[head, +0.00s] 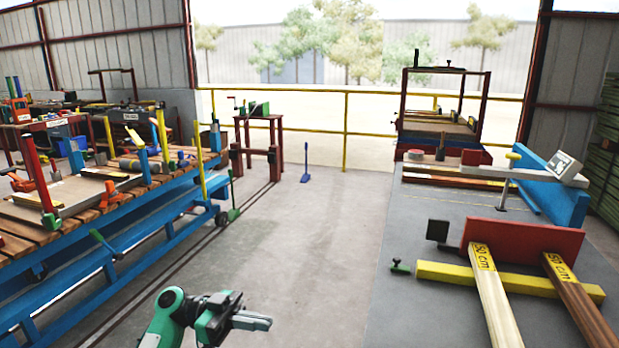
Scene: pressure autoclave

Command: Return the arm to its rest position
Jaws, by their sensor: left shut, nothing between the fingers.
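My left gripper (252,322) shows at the bottom of the head view, left of centre. It is dark grey with green arm parts behind it. Its fingers are together, point to the right and hold nothing. It is over the bare floor and touches nothing that I can see. My right gripper is not in view. No autoclave can be made out in this view.
A blue-framed workbench (95,270) with tools stands on the left. A grey table (405,310) on the right carries a red block (525,242), a yellow bar (440,272) and wooden planks (490,300). Clear floor (310,230) lies between. A yellow railing (345,130) stands behind.

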